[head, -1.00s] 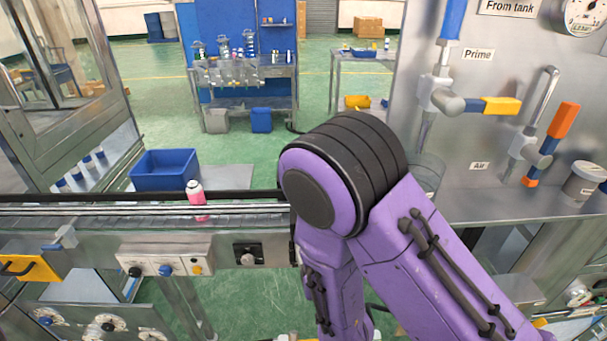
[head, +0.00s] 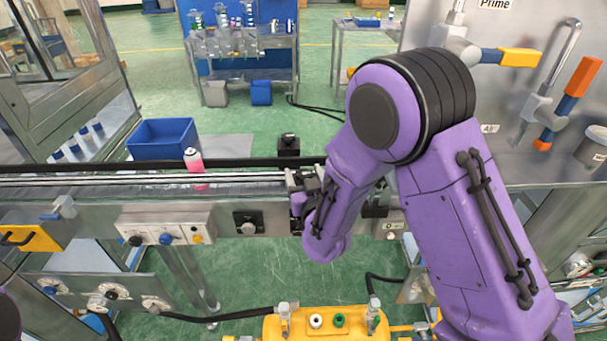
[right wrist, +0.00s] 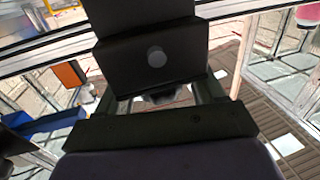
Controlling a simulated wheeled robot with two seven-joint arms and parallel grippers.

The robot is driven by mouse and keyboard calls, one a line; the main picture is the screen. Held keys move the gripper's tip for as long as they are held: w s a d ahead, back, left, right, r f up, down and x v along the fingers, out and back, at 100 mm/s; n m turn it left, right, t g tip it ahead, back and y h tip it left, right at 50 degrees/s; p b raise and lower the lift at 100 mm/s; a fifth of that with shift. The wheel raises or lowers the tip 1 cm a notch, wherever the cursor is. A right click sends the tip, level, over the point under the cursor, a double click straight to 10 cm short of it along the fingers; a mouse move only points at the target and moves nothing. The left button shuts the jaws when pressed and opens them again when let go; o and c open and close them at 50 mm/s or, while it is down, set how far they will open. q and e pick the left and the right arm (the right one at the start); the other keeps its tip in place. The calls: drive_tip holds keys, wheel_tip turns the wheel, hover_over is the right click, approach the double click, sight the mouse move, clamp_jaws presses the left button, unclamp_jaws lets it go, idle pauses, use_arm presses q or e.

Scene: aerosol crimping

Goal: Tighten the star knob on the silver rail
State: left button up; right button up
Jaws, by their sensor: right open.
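The silver rail (head: 120,183) of the conveyor runs across the left and middle of the head view. My right gripper (head: 303,184) is at its right part, at the near edge. A black block (head: 289,143) stands just behind the rail there. The right wrist view shows a dark block with a grey round spot (right wrist: 155,57) in front of my open right gripper (right wrist: 160,98). A small dark part between the fingers may be the star knob, but I cannot tell its shape or whether the fingers touch it. My left gripper is out of view.
A pink bottle with a white cap (head: 194,166) stands on the conveyor, left of my right gripper. A blue bin (head: 162,139) is behind it. A control panel (head: 165,234) and a black knob plate (head: 248,222) are on the conveyor's front. A yellow fixture (head: 325,324) lies below.

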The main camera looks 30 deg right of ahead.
drive_tip(key=shift+c, duration=0.3)
drive_tip(key=c, duration=1)
drive_tip(key=shift+o, duration=0.2)
